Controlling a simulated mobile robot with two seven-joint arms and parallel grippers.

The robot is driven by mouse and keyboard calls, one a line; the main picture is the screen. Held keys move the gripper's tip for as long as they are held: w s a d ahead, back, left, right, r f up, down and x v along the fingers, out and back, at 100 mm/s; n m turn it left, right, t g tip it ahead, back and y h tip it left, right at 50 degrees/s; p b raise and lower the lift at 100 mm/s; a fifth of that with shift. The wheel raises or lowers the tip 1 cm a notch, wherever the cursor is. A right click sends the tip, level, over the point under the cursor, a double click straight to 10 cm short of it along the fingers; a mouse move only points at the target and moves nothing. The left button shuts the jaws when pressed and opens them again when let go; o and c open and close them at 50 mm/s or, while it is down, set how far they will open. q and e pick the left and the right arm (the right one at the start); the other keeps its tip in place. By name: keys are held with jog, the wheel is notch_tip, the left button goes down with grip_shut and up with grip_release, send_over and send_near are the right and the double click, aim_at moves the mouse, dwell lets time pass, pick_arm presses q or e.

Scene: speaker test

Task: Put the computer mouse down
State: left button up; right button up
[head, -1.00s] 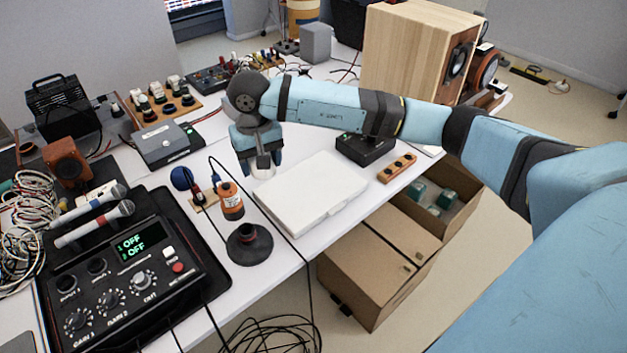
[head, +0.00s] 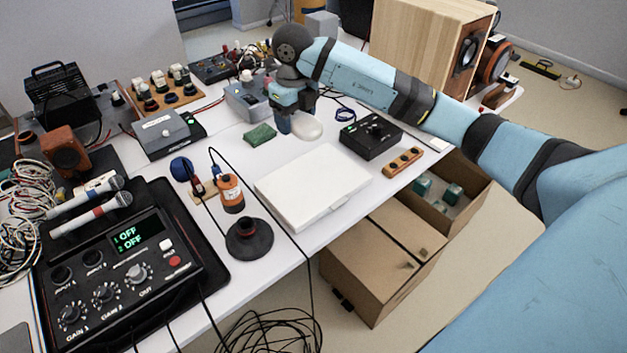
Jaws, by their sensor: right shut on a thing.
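The computer mouse (head: 308,129) is pale and rounded. It shows at the fingertips of my right gripper (head: 297,119), which points down and is shut on it. Part of the mouse is hidden by the fingers. They are over the white table (head: 225,136), just behind a closed white case (head: 313,186). I cannot tell whether the mouse touches the tabletop. My left gripper is not in view.
A grey box (head: 247,100) is behind. A thin black cable crosses the table beside the white case.

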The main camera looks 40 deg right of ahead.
aim_at(318, 177)
jog(key=d+m, duration=0.1)
jog(key=m, duration=0.2)
jog(key=d+m, duration=0.1)
jog(key=m, duration=0.4)
jog(key=shift+d+r+m, duration=0.2)
jog(key=shift+d+m, duration=0.2)
jog(key=d+f+m+b, duration=0.1)
jog(key=f+m, duration=0.2)
jog(key=f, duration=0.3)
jog(key=d+f+m+b, duration=0.1)
jog(key=f+m, duration=0.3)
jog(key=f, duration=0.3)
jog(key=d+f+m, duration=0.1)
jog(key=f+m, duration=0.2)
jog(key=f, duration=0.3)
jog(key=shift+s+f+b, duration=0.15)
jog(key=shift+f+b, duration=0.05)
jog(key=shift+b, duration=0.2)
jog(key=shift+f, duration=0.15)
jog(key=o, duration=1)
jog(key=shift+c, duration=0.2)
